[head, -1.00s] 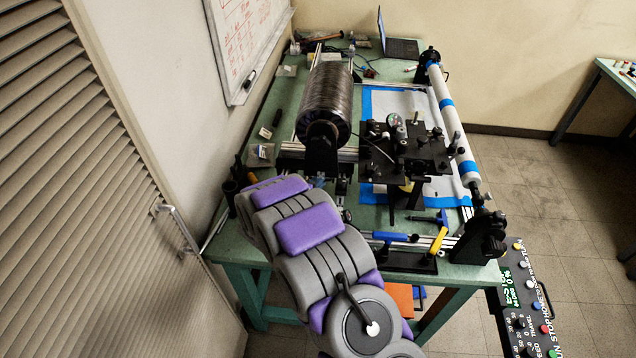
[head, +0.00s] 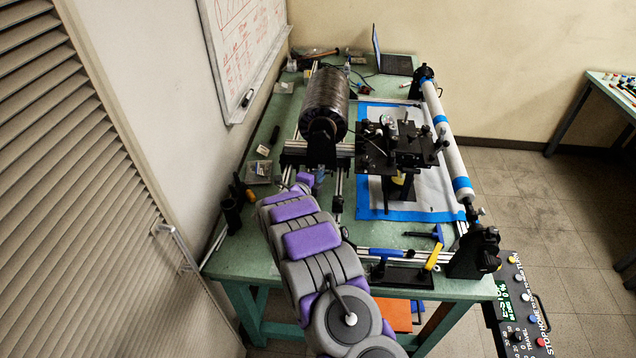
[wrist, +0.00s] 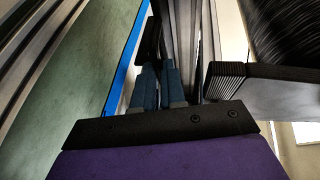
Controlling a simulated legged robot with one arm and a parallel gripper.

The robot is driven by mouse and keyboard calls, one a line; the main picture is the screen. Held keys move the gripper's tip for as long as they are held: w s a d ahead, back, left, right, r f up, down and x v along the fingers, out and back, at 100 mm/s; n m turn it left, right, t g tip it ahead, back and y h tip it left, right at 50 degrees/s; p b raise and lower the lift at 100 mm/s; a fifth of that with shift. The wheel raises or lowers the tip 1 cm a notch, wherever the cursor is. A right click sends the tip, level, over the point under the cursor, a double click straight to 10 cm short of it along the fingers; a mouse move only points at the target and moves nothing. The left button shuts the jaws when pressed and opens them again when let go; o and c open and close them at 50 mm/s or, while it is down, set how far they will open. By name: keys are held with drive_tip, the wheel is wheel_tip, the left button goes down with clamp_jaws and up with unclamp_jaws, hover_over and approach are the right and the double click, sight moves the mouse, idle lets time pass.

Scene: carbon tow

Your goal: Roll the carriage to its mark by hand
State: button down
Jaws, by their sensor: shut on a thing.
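The carriage is a black assembly on rails, with a dark, shiny tow spool (head: 325,100) on its left and a black plate with a gauge and knobs (head: 395,145) on its right. My gripper (head: 318,172) is at the near side of the carriage, below the spool, partly hidden by my arm. In the wrist view, its blue fingers (wrist: 158,85) are closed together on a black upright handle (wrist: 150,40). The spool also shows in the wrist view (wrist: 285,30), above a black ribbed block (wrist: 235,80). I cannot make out the mark.
A white roller (head: 445,135) with blue bands runs along the table's right side. A blue-taped white sheet (head: 425,195) lies beneath the plate. A yellow-handled tool (head: 433,257) lies at the front edge. A laptop (head: 393,63) stands at the back. A button panel (head: 520,310) is at front right.

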drive_tip(key=w, duration=0.2)
drive_tip(key=shift+w+a+f, duration=0.15)
drive_tip(key=shift+w, duration=0.25)
drive_tip(key=c, duration=1.4)
unclamp_jaws()
drive_tip(key=shift+a, duration=0.1)
drive_tip(key=shift+o, duration=1)
drive_tip(key=shift+a, duration=0.1)
drive_tip(key=shift+d, duration=0.2)
